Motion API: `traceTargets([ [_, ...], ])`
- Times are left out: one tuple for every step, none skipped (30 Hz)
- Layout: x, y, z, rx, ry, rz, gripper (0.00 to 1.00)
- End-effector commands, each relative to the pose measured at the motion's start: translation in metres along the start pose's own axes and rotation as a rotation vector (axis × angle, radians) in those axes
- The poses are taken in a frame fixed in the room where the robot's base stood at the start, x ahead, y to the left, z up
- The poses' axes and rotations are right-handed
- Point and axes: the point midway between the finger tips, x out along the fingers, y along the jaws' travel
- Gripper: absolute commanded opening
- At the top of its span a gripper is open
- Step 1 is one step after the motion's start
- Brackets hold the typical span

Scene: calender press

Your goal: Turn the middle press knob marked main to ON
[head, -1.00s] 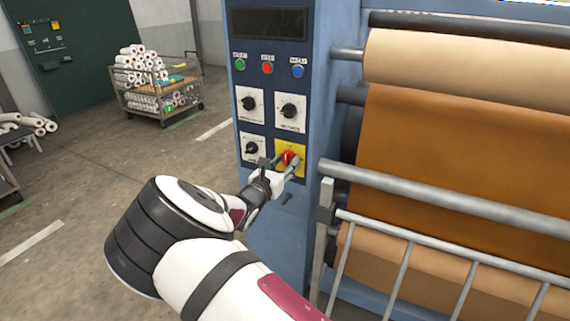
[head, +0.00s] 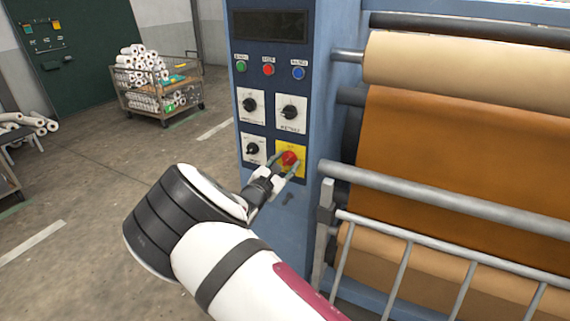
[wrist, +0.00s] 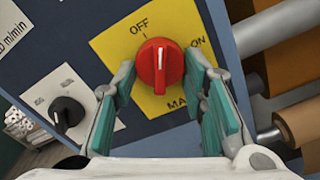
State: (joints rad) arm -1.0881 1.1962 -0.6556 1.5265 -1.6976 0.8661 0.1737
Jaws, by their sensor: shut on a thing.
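The red main knob (head: 289,158) sits on a yellow plate (head: 301,150) at the lower right of the press's control panel. In the wrist view the knob (wrist: 160,66) shows a white line pointing straight up, between the OFF label at upper left and the ON label at right. The tilted yellow plate (wrist: 112,47) also carries a partly hidden MAIN label. My gripper (head: 284,164) is shut on the knob, with one teal finger pad on each side (wrist: 163,72).
Black knobs on white plates (head: 251,149) lie left of and above the yellow plate. Green, red and blue buttons (head: 268,69) sit higher. Rollers and a metal guard rail (head: 430,196) stand close on the right. A cart (head: 158,100) is far left; floor between is clear.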

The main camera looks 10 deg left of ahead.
Motion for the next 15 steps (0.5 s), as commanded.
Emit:
traceTargets([
  [0.0005, 0.0001, 0.0006, 0.043, 0.0, -0.001, 0.11],
  [0.0004, 0.0003, 0.0005, 0.072, 0.0, -0.001, 0.11],
  [0.0003, 0.0005, 0.0004, 0.11, 0.0, -0.001, 0.11],
  [0.0003, 0.0007, 0.0003, 0.139, 0.0, -0.001, 0.11],
  [0.0003, 0.0008, 0.0004, 0.168, 0.0, -0.001, 0.11],
  [0.0005, 0.001, 0.0007, 0.206, -0.001, -0.001, 0.11],
  [0.0007, 0.0011, 0.001, 0.235, -0.001, -0.001, 0.11],
  [0.0008, 0.0013, 0.0011, 0.263, -0.001, -0.001, 0.11],
  [0.0008, 0.0016, 0.0011, 0.301, -0.001, -0.001, 0.11],
  [0.0007, 0.0019, 0.001, 0.33, 0.0, -0.001, 0.11],
  [0.0006, 0.0021, 0.0009, 0.358, 0.0, -0.001, 0.11],
  [0.0005, 0.0025, 0.0008, 0.396, 0.0, -0.001, 0.11],
  [0.0005, 0.0027, 0.0009, 0.424, 0.0, -0.001, 0.11],
  [0.0005, 0.0028, 0.0011, 0.452, 0.0, -0.001, 0.11],
  [0.0006, 0.0029, 0.0013, 0.491, -0.001, 0.0, 0.11],
])
